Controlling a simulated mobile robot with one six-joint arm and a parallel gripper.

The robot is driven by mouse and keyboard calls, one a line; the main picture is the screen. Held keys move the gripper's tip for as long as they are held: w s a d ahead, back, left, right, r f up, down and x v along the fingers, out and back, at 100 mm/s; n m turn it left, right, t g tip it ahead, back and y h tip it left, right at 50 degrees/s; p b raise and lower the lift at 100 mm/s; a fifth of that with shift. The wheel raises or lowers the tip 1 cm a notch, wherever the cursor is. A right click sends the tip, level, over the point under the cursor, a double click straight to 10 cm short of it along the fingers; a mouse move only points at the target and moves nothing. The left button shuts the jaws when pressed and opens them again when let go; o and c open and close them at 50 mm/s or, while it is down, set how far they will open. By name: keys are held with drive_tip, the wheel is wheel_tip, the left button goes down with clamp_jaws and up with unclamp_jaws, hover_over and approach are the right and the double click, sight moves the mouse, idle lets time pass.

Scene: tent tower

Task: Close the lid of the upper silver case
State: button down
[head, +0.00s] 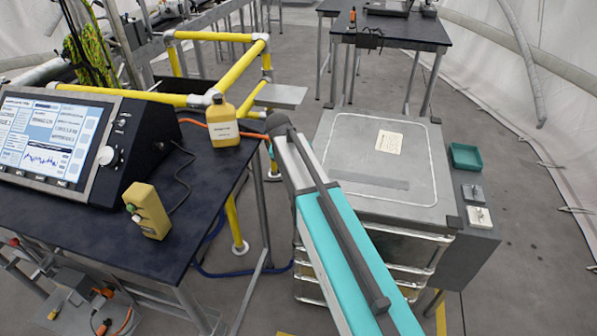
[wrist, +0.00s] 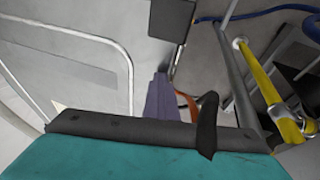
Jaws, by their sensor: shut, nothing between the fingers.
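The upper silver case (head: 375,160) tops a stack at right of centre in the head view. Its grey lid lies flat over it, with a pale rounded outline, a cream label (head: 389,143) and a darker grey strip. The lid looks down; whether it is fully latched I cannot tell. My teal arm crosses in front of the stack's left side and hides part of it. In the wrist view my gripper (wrist: 162,86) is shut and empty, beside the pale outlined panel (wrist: 85,65). I cannot tell whether it touches the case. The head view does not show my fingertips clearly.
A dark table (head: 115,235) with a monitor (head: 55,135), a yellow bottle (head: 223,124) and a yellow handheld device (head: 147,211) stands at left. Yellow rails (head: 228,75) lie behind.

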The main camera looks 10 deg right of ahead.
drive_tip(key=shift+s+a+f, duration=0.3)
drive_tip(key=shift+a+f, duration=0.15)
drive_tip(key=shift+f, duration=0.3)
drive_tip(key=shift+w+d+r+p, duration=0.15)
drive_tip(key=shift+r+p, duration=0.25)
drive_tip(key=shift+r, duration=0.25)
drive_tip(key=r, duration=0.1)
drive_tip(key=r+p, duration=0.1)
drive_tip(key=r, duration=0.1)
drive_tip(key=r+p, duration=0.1)
drive_tip(key=shift+d+r, duration=0.25)
drive_tip(key=shift+r, duration=0.05)
drive_tip(key=shift+a+r+b, duration=0.15)
drive_tip(key=shift+b, duration=0.15)
drive_tip(key=b+v, duration=0.1)
drive_tip(key=v, duration=0.8)
drive_tip(key=shift+d+r+b, duration=0.2)
drive_tip(key=shift+b, duration=0.15)
